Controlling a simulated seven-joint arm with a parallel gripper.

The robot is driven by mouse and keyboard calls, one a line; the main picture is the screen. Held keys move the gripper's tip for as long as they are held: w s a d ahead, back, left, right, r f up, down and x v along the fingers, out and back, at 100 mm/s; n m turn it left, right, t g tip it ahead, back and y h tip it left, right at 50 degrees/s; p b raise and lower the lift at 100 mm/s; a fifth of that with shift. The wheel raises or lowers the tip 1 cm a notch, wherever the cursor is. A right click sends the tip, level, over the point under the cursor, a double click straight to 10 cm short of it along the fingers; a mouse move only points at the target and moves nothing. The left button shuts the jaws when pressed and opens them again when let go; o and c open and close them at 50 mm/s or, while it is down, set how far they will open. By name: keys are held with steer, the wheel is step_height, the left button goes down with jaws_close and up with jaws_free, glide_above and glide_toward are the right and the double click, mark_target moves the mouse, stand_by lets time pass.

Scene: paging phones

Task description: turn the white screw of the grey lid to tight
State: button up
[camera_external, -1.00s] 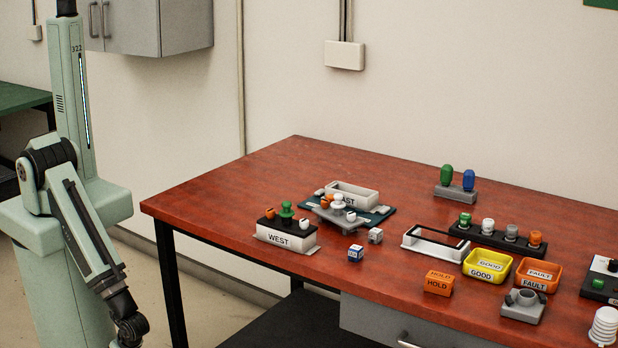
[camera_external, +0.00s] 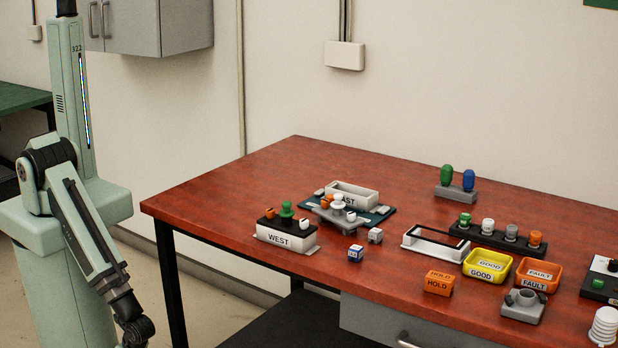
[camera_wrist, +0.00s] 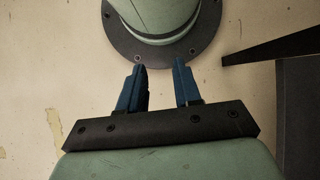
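The grey lid (camera_external: 325,213) lies in front of the open white EAST box (camera_external: 366,198), on or over the teal mat. It carries a white knob (camera_external: 338,202), an orange screw (camera_external: 326,200) and a small white screw (camera_external: 351,216) on its right. How far the white screw is turned is too small to tell. My gripper (camera_wrist: 159,66) shows in the wrist view with two blue fingers apart and nothing between them. It points at the floor beside my base, far from the lid. In the external view the fingers are out of frame.
The WEST box (camera_external: 284,239) with a black lid stands just left of the grey lid. Two small cubes (camera_external: 355,254) lie in front. Yellow GOOD (camera_external: 486,278) and orange FAULT (camera_external: 552,287) trays are at the right. The table's left part is clear.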

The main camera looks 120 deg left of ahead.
steer(key=w+a+r+n, duration=0.1)
steer(key=w+r+n, duration=0.15)
steer(key=w, duration=0.85)
steer(key=w+a+r+n+t, duration=0.1)
steer(key=w+a+r, duration=0.15)
steer(key=w, duration=0.85)
steer(key=w+a+r+n, duration=0.1)
steer(key=w+r+n, duration=0.15)
steer(key=w, duration=0.85)
steer(key=w+a+r+n+t, duration=0.1)
steer(key=w+a+r+n, duration=0.25)
steer(key=w+r, duration=1.2)
steer(key=w+a+r+n, duration=0.2)
steer(key=w+a+r, duration=0.3)
steer(key=w+r, duration=1.05)
step_height(320, 180, up, 24)
steer(key=n+t, duration=0.5)
steer(key=n, duration=0.1)
glide_above(352, 212)
step_height(352, 212, down, 14)
steer(key=shift+d+r, duration=0.1)
steer(key=shift+r, duration=0.05)
jaws_close()
